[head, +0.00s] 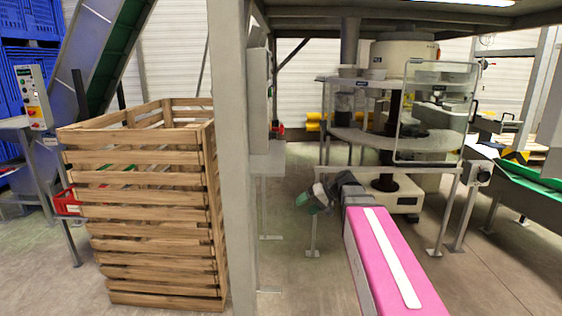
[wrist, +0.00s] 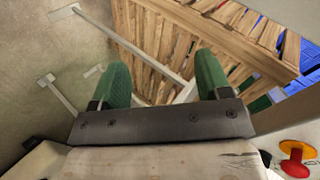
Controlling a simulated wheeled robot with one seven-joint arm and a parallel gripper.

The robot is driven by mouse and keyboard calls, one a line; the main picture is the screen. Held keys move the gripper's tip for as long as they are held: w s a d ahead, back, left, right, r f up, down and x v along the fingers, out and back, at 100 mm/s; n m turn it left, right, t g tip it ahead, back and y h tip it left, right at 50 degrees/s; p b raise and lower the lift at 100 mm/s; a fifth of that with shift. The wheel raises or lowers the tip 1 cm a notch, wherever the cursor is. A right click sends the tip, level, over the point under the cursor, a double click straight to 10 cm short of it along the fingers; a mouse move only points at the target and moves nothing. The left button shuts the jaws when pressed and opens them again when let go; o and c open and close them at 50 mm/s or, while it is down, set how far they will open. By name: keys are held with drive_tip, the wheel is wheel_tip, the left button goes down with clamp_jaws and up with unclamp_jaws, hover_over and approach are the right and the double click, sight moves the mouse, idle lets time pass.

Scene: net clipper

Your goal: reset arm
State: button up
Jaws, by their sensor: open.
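My arm reaches forward from the bottom right of the head view, with a pink link in front. At its far end my gripper (head: 311,198) hangs over the floor, in front of the round machine and to the right of the grey post. In the wrist view my gripper (wrist: 160,76) has its two green fingers wide apart. Nothing is between them. Past the fingers, floor, metal legs and wooden slats show.
A tall wooden slatted crate (head: 150,215) stands at left, and also shows in the wrist view (wrist: 220,45). A grey post (head: 238,150) rises beside it. A round machine (head: 395,142) stands behind my gripper. A green-belted conveyor (head: 528,182) is at right. A red-and-yellow button (wrist: 297,160) shows close by.

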drive_tip(key=s+d+f+m+h, duration=0.1)
drive_tip(key=s+d+f+h, duration=0.2)
drive_tip(key=f, duration=0.4)
drive_tip(key=s+d+f+g+h, duration=0.1)
drive_tip(key=s+d+f+h, duration=0.1)
drive_tip(key=s+f, duration=0.4)
drive_tip(key=s+d+f+m+h, duration=0.1)
drive_tip(key=s+d+f+h, duration=0.2)
drive_tip(key=f, duration=0.6)
drive_tip(key=shift+s+d+m+g+h, duration=0.3)
drive_tip(key=shift+s+h, duration=0.75)
drive_tip(key=shift+h, duration=0.05)
drive_tip(key=shift+f, duration=0.1)
drive_tip(key=shift+c, duration=0.3)
